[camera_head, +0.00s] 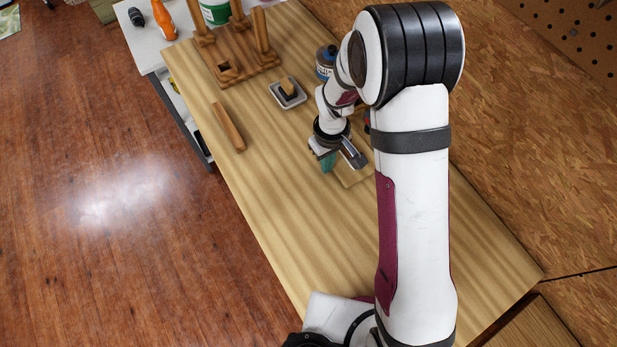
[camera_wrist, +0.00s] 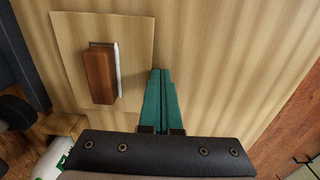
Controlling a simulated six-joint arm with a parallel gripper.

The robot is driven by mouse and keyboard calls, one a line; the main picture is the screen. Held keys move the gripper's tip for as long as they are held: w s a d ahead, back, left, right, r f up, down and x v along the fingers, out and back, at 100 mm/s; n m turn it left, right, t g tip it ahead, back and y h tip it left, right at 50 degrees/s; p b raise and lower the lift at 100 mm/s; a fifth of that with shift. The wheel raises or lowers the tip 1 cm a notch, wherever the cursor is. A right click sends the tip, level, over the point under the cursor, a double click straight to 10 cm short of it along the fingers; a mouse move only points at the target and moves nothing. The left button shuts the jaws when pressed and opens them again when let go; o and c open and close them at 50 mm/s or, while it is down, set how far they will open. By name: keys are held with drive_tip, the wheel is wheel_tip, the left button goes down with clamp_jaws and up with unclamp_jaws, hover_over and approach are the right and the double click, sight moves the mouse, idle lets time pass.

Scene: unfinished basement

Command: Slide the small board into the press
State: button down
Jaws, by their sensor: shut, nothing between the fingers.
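My gripper (camera_head: 325,162) is low over the workbench, its green fingers (camera_wrist: 160,100) together with nothing between them. A thin, pale square board (camera_wrist: 65,25) lies flat beside the fingertips in the wrist view. It also shows partly in the head view (camera_head: 352,178), behind my gripper. A brown block (camera_wrist: 98,75) with a white strip along one side sits on this board, apart from the fingers. A wooden frame with upright posts (camera_head: 234,62) stands at the far end of the bench. I cannot tell for certain which piece is the press.
A wooden bar (camera_head: 229,127) lies near the bench's left edge. A small grey tray (camera_head: 289,102) holds a wooden block. A blue can (camera_head: 325,64) stands behind my gripper. A green-and-white tub (camera_head: 215,12) is at the back. The near part of the bench (camera_head: 290,235) is clear.

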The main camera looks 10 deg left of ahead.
sight(348, 153)
drive_tip(key=shift+w+d+r, duration=0.15)
drive_tip(key=shift+w+d, duration=2.95)
drive_tip(key=shift+w, duration=0.1)
drive_tip(key=shift+s+a, duration=0.1)
drive_tip(key=shift+a, duration=0.05)
drive_tip(key=shift+s+a, duration=0.9)
drive_tip(key=shift+s, duration=0.15)
drive_tip(key=shift+s+a, duration=0.1)
drive_tip(key=shift+s, duration=0.05)
drive_tip(key=r, duration=0.1)
drive_tip(key=s+a+r, duration=0.1)
drive_tip(key=r, duration=0.3)
drive_tip(key=shift+s+a+r, duration=0.1)
drive_tip(key=shift+s+a, duration=0.2)
drive_tip(key=shift+a, duration=0.1)
drive_tip(key=shift+s+a+r, duration=0.15)
drive_tip(key=shift+s+r, duration=0.1)
drive_tip(key=shift+r, duration=0.05)
